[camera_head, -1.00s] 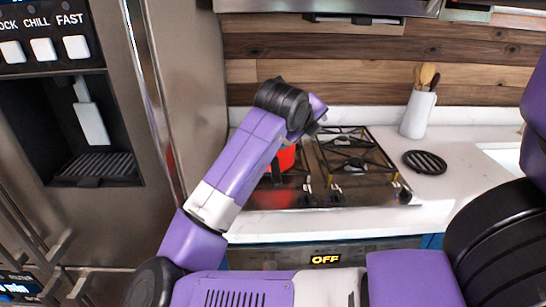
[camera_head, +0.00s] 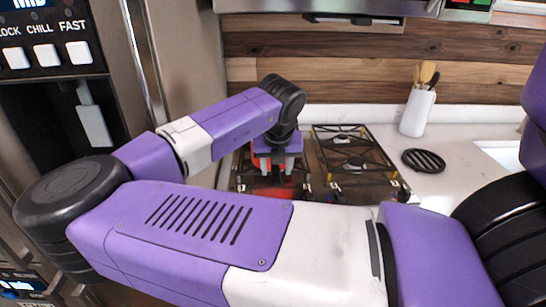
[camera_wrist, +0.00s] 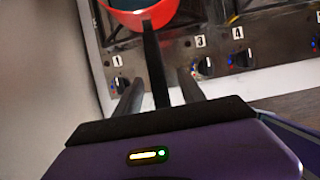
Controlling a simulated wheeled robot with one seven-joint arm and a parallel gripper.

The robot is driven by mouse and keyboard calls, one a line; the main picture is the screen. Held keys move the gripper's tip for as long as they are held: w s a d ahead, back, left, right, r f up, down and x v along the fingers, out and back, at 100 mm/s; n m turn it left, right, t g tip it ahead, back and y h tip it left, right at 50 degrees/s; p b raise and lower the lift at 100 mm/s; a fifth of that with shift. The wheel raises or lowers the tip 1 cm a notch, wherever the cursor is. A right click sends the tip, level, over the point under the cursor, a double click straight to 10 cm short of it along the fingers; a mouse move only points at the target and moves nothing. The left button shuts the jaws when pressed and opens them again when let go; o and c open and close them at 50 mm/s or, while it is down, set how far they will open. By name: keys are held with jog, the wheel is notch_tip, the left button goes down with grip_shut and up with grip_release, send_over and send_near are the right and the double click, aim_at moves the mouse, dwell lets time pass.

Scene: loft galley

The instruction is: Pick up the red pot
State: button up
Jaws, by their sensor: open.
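The red pot (camera_wrist: 148,14) is at the top of the wrist view, on the stove. Its dark handle (camera_wrist: 152,65) extends down toward my gripper (camera_wrist: 160,95). The gripper is open, with one finger on each side of the handle in this view. I cannot tell whether the fingers touch it or how far they are above it. In the head view, the red pot (camera_head: 262,162) shows only in part at the left of the stove. My wrist and gripper (camera_head: 273,175) hide much of it.
The stove (camera_head: 340,180) has black grates and front knobs, including a knob (camera_wrist: 205,66) near my right finger. A white utensil holder (camera_head: 417,112) and a round black trivet (camera_head: 423,161) stand on the counter at right. A steel fridge (camera_head: 185,60) is at left.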

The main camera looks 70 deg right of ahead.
jog(key=shift+x, duration=1.85)
jog(key=shift+w+a, duration=0.1)
jog(key=shift+a, duration=0.05)
grip_shut()
